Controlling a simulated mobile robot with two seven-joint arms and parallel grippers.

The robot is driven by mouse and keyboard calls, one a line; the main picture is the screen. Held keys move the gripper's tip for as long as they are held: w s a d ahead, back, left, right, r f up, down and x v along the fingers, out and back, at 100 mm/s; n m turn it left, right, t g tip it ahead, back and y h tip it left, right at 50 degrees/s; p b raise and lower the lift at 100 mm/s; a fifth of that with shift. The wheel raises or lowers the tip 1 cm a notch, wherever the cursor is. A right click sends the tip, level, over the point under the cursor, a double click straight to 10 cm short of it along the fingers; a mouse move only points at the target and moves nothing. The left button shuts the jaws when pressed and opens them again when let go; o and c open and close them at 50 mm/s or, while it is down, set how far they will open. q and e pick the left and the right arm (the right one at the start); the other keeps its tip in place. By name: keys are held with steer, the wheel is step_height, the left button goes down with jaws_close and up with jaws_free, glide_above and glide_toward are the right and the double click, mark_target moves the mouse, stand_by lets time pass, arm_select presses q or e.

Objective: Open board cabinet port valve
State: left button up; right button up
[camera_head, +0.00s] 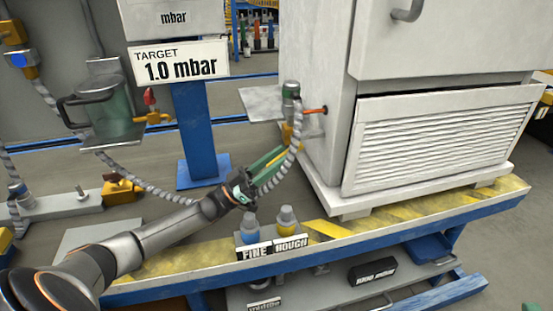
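The white board cabinet (322,50) stands on the right of the blue-framed cart. On its left side is a port fitting with a green cap (291,90), a small orange-red lever (314,110) pointing toward the cabinet wall, and a yellow part (289,133) below. A grey ribbed hose (297,147) hangs from the fitting. My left gripper (284,151) reaches up from the lower left, its green fingers just below the fitting and beside the hose. The gap between the fingers is too small to read, and I see no clear hold. My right gripper is not in view.
FINE and ROUGH knobs (286,217) stand on the cart's front edge, close below my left gripper. A "TARGET 1.0 mbar" sign (179,62) is on a blue post (195,125). A green pump jar (105,112) with a red-handled valve (150,98) stands at left.

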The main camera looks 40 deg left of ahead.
arm_select(q)
steer(key=shift+o, duration=0.3)
steer(key=shift+s+a+f+y, duration=0.2)
steer(key=shift+y, duration=0.1)
steer(key=s+a+p, duration=0.3)
steer(key=s+a, duration=0.5)
steer(key=s, duration=0.1)
steer(key=shift+s+f, duration=0.15)
steer(key=shift+s, duration=0.1)
